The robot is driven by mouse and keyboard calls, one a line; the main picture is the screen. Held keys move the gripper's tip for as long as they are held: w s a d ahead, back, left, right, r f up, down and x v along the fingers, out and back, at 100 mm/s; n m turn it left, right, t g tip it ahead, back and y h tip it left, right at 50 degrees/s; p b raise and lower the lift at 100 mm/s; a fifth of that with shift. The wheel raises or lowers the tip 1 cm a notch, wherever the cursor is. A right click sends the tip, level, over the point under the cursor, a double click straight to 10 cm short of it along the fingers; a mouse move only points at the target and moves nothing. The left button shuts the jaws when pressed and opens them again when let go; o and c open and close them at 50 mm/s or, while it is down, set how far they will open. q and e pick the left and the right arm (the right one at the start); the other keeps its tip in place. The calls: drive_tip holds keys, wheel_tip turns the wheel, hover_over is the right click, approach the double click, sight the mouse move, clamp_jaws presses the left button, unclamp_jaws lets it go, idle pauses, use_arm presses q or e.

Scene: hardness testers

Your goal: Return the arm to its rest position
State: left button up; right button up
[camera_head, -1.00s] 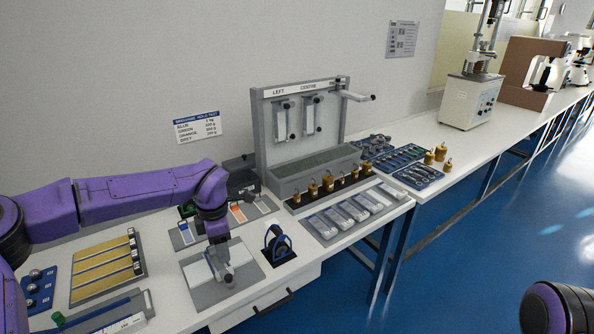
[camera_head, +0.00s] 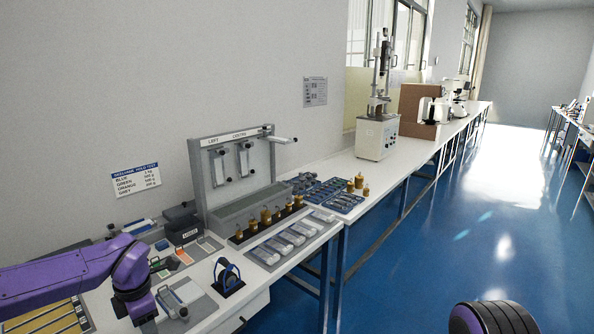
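My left arm comes in from the left in purple over the near end of the white bench. Its gripper (camera_head: 148,325) points down at the bottom edge, left of a grey plate (camera_head: 203,308) with a small grey device (camera_head: 174,304) on it. The fingertips are cut off or too small to read, so I cannot tell whether they are open. The device appears apart from the gripper. Of my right arm only a dark, purple-edged rounded link shows at the bottom right; its gripper is out of view.
A blue ring-shaped tool (camera_head: 228,275) stands on a black base beside the plate. Behind are a grey rack (camera_head: 200,172), a row of brass weights (camera_head: 266,216) and blue trays (camera_head: 343,203). A tester (camera_head: 377,138) stands farther along. The blue floor (camera_head: 420,255) at right is clear.

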use_arm(q)
drive_tip(key=s+d+f+m+t+y+b, duration=0.1)
drive_tip(key=s+d+f+m+t, duration=0.2)
drive_tip(key=f, duration=0.4)
drive_tip(key=s+f+m+y, duration=0.2)
drive_tip(key=s+f+m, duration=0.15)
drive_tip(key=f, duration=0.35)
drive_tip(key=s+d+f+m+t+y+b, duration=0.1)
drive_tip(key=s+d+f+m+t, duration=0.2)
drive_tip(key=f, duration=0.4)
drive_tip(key=s+a+f+m+g, duration=0.1)
drive_tip(key=s+f+m, duration=0.2)
drive_tip(key=s, duration=0.4)
drive_tip(key=s+a+f+m+g+h+b, duration=0.1)
drive_tip(key=s+f+m, duration=0.2)
drive_tip(key=s, duration=0.4)
drive_tip(key=s+f+m+g+b, duration=0.1)
drive_tip(key=s+f+m, duration=0.2)
drive_tip(key=s, duration=0.4)
drive_tip(key=shift+s+a+f+m+g, duration=0.3)
drive_tip(key=shift+a+m+g, duration=0.1)
drive_tip(key=shift+m, duration=0.25)
